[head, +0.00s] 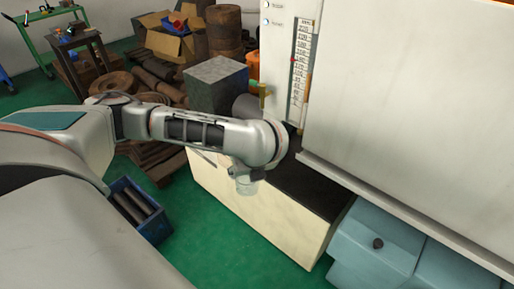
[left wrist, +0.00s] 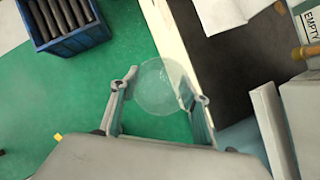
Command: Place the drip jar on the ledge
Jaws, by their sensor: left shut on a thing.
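The drip jar (left wrist: 158,85) is a clear round glass, seen from above in the left wrist view. My left gripper (left wrist: 166,92) is shut on it, with one finger on each side. In the head view the jar (head: 247,188) hangs below my left gripper (head: 244,174), in front of the cream cabinet side. In the wrist view it shows mostly over green floor, beside the cabinet edge. The ledge appears to be the dark top (head: 312,190) of the cream cabinet; it also shows in the wrist view (left wrist: 240,65). My right gripper is not in view.
A grey block (head: 216,85) stands behind my left arm. A large pale panel (head: 410,100) overhangs the dark top at right, beside a scale (head: 301,70). A blue crate of dark bars (head: 150,228) is on the floor. Blue-grey housing (head: 385,250) stands at lower right.

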